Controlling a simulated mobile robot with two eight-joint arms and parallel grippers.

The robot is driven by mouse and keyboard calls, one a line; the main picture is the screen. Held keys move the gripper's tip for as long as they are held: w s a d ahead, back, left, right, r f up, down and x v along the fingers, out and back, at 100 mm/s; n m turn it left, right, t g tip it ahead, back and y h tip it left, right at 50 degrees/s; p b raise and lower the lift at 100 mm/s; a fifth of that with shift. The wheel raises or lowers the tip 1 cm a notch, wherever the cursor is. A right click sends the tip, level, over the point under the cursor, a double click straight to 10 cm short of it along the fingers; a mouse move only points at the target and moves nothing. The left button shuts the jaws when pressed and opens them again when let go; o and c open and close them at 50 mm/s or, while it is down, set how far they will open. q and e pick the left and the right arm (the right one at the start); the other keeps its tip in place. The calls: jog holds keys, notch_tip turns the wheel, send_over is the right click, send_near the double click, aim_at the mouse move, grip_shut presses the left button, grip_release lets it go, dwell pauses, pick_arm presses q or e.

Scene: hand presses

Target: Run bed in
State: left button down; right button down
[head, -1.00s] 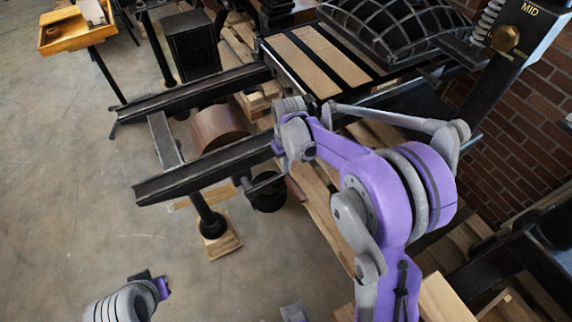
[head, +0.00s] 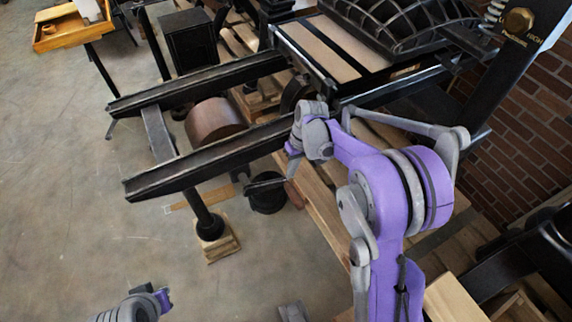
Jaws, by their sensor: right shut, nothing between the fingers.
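The press bed (head: 335,50) is a flat dark frame with tan strips, at the top middle of the head view. It sits partly under the ribbed black platen (head: 400,25). Two black rails run out to the left: the far rail (head: 190,83) and the near rail (head: 200,167). My right gripper (head: 294,165) is shut and empty, pointing down beside the bed's near left corner and the near rail. Whether it touches either is unclear. A dark crank-like part (head: 265,187) lies below the near rail. My left gripper is not seen; only a piece of my left arm shows at bottom left.
A brown drum (head: 214,122) lies between the rails. A post on a wooden block (head: 221,243) supports their outer end. A yellow tray table (head: 75,30) stands at upper left, and a brick wall (head: 520,130) is at right. The left floor is open.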

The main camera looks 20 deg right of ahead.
jog(key=shift+y, duration=0.4)
jog(key=b+x, duration=0.1)
jog(key=x, duration=0.1)
jog(key=b+x, duration=0.2)
jog(key=x, duration=0.1)
jog(key=b+x, duration=0.2)
jog(key=shift+d+f, duration=0.3)
jog(key=shift+d, duration=0.05)
jog(key=a+f+y+b, duration=0.3)
jog(key=a+f+b, duration=0.1)
jog(key=a+f, duration=0.2)
jog(key=shift+s+a+b, duration=0.25)
jog(key=shift+a+b, duration=0.1)
jog(key=shift+a, duration=0.35)
jog(key=shift+a+f, duration=0.2)
jog(key=shift+a, duration=0.35)
